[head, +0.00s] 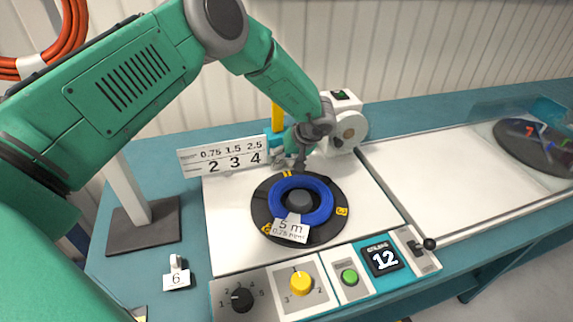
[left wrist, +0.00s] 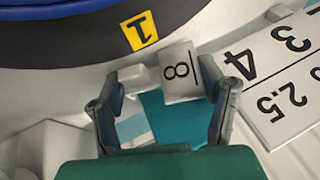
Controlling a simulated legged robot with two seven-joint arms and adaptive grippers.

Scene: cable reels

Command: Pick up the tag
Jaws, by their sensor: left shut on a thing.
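In the left wrist view a small white tag (left wrist: 181,71) marked 8 sits between the two fingers of my left gripper (left wrist: 162,84), which is shut on it. In the head view my left gripper (head: 300,158) points down at the back edge of the black turntable (head: 332,228), beside the number board; the tag marked 8 cannot be made out there. Another white tag (head: 177,281) marked 6 stands at the front left. A tag (head: 290,231) reading "5 m 0.75 mm²" lies on the blue cable coil (head: 317,215). My right gripper does not show.
A white number board (head: 222,160) stands left of my gripper, and a white machine (head: 347,128) stands close on its right. A panel (head: 300,283) with knobs and a display reading 12 runs along the front.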

